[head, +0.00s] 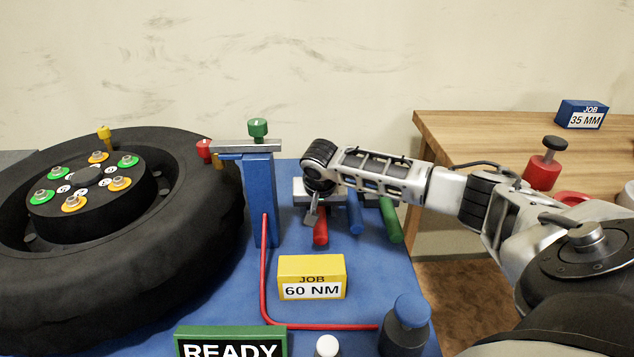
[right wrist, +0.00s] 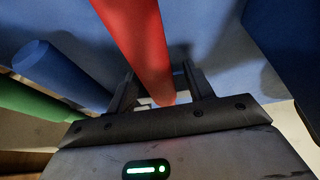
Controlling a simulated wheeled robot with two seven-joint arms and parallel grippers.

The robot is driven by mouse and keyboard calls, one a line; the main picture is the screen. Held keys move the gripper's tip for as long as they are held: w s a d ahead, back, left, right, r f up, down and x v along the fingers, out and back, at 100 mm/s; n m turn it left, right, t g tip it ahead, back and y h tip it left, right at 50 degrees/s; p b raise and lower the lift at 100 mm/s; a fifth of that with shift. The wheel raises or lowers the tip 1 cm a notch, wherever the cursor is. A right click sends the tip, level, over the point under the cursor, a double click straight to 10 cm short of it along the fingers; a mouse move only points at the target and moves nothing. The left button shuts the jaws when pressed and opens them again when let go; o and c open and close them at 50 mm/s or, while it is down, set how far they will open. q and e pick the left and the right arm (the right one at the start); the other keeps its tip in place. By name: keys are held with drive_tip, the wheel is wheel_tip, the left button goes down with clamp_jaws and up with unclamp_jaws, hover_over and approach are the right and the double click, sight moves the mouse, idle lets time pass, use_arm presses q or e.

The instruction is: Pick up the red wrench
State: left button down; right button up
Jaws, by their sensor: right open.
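The red wrench (head: 320,232) lies on the blue mat with its handle end toward me; its far part is hidden behind my right arm and gripper. My right gripper (head: 311,211) points down over it. In the right wrist view the red handle (right wrist: 138,40) runs down between the two open fingers of the right gripper (right wrist: 161,76), with a gap visible on the finger sides. I cannot tell whether a finger touches it. A blue handle (head: 354,214) and a green handle (head: 390,221) lie to its right. My left gripper is not in view.
A blue post (head: 258,195) with a grey bar and green knob stands left of the wrench. A yellow job block (head: 311,277) sits in front. A large tyre (head: 110,270) fills the left. A wooden table (head: 470,135) stands at the right.

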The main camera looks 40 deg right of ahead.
drive_tip(key=shift+w+d+f, duration=0.1)
drive_tip(key=shift+f, duration=0.15)
clamp_jaws()
drive_tip(key=shift+r, duration=0.1)
